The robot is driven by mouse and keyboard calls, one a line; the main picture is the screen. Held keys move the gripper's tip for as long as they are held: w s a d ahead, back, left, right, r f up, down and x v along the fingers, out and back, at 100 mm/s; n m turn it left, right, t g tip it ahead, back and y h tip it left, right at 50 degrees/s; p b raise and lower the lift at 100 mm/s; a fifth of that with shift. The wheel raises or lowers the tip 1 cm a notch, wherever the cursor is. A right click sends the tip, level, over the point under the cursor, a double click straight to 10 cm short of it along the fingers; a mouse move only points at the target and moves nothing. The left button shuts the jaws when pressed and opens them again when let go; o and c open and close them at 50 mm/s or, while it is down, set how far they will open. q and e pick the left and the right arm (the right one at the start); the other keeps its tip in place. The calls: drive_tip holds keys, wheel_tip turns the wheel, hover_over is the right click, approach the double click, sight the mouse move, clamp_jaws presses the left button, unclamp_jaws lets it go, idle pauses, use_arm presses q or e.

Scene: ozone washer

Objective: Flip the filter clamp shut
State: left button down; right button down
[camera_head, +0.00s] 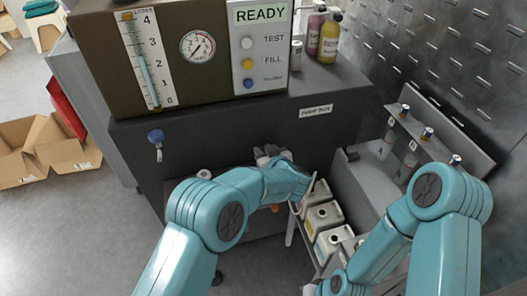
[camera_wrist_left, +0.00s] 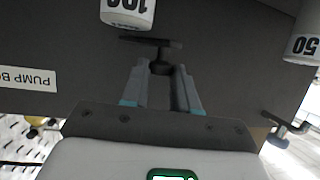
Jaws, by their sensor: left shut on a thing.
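My left gripper (camera_head: 268,154) is at the front of the dark pump box, partly hidden by its own wrist in the head view. In the left wrist view its two fingers (camera_wrist_left: 160,78) are shut on the dark T-shaped clamp handle (camera_wrist_left: 150,41). The handle's crossbar lies just beyond the fingertips. Next to the crossbar is a white filter cylinder marked 100 (camera_wrist_left: 128,12), cut off by the picture edge. My arm hides the clamp in the head view.
A second filter marked 50 (camera_wrist_left: 303,45) and a metal fitting with a dark handle (camera_wrist_left: 284,130) are to the right. A blue-knobbed valve (camera_head: 155,137) is on the box front. Canisters (camera_head: 323,215) stand right of my left wrist.

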use_arm(q)
drive_tip(key=shift+w+r, duration=0.1)
drive_tip(key=shift+r, duration=0.05)
drive_tip(key=c, duration=1.2)
unclamp_jaws()
drive_tip(key=shift+w, duration=0.1)
drive_tip(key=shift+s, duration=0.2)
